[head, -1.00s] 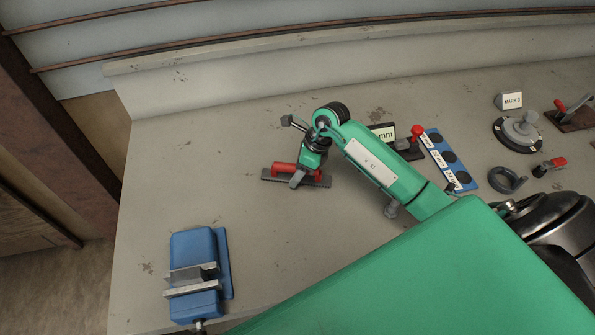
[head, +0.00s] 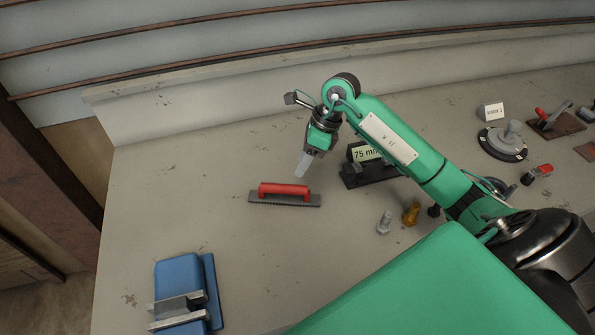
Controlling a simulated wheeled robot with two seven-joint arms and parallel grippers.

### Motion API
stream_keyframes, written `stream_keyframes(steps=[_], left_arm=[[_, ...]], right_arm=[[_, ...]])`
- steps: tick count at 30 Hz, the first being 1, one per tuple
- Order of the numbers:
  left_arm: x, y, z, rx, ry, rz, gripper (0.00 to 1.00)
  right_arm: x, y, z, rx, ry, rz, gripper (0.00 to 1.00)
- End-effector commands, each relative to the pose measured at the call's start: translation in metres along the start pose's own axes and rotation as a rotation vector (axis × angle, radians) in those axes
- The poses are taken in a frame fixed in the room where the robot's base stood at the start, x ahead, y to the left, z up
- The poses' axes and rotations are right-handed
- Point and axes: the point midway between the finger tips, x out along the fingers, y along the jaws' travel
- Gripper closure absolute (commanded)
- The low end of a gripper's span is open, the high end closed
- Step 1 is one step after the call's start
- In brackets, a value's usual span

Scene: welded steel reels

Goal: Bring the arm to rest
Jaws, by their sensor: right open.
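My right arm (head: 400,150) reaches in from the right, bent over the bench. Its right gripper (head: 303,166) is open and empty. It hangs above and slightly right of a red-handled tool with a dark toothed base (head: 284,194), with a visible gap between them. The tool lies flat on the bench. My left gripper is not in view.
The grey bench (head: 200,170) has free room at left and centre. A blue vise (head: 180,285) stands at front left. A dark block with a "75 mm" label (head: 365,153) sits behind the forearm. A grey bolt (head: 385,222) and a yellow piece (head: 411,213) stand near my arm.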

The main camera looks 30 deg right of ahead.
Motion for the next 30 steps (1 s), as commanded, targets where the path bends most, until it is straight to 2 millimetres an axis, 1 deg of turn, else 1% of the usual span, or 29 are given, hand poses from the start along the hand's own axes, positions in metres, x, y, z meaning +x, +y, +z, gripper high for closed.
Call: stream_keyframes(steps=[3,17,20,25,30], left_arm=[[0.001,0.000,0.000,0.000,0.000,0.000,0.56],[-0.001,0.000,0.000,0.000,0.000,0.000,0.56],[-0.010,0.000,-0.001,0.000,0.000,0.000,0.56],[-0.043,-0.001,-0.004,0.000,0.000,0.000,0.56],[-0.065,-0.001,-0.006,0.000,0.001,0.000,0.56]], right_arm=[[-0.003,0.000,0.000,0.000,0.000,0.000,0.53],[-0.003,0.000,0.001,0.000,0.000,0.000,0.53],[-0.012,0.002,0.004,0.000,-0.001,-0.001,0.53],[-0.042,0.009,0.017,0.000,-0.001,-0.001,0.53],[-0.062,0.013,0.025,0.000,0.000,0.000,0.53]])
